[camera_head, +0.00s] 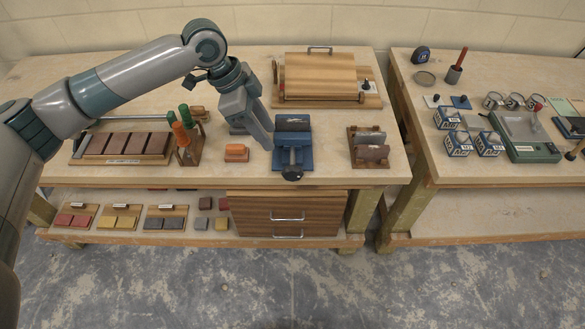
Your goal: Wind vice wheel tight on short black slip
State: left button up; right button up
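A blue vice (293,130) stands near the front edge of the left bench. Its dark round wheel (292,174) faces front, at the bench edge. Something dark lies at the top of the vice, but I cannot tell whether it is a short black slip between the jaws. My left gripper (268,144) points down just left of the vice, its tips close to the vice's left side. It is seen from the side, so the gap between its fingers is hidden. My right gripper is out of view.
An orange block (236,153) lies left of the vice, near a tool holder (189,149) with green and orange handles. A wooden rack (369,147) stands right of the vice. A wooden box (319,78) is behind. A tray of brown blocks (122,159) is at left.

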aim_at(291, 167)
pick_arm(q)
jog(key=p+x, duration=0.4)
jog(key=x, duration=1)
jog(key=shift+d+f+p, duration=0.25)
jog(key=shift+f+p, duration=0.05)
jog(key=shift+p, duration=0.05)
jog(key=shift+d+f, duration=0.25)
jog(key=shift+f, duration=0.45)
grip_shut()
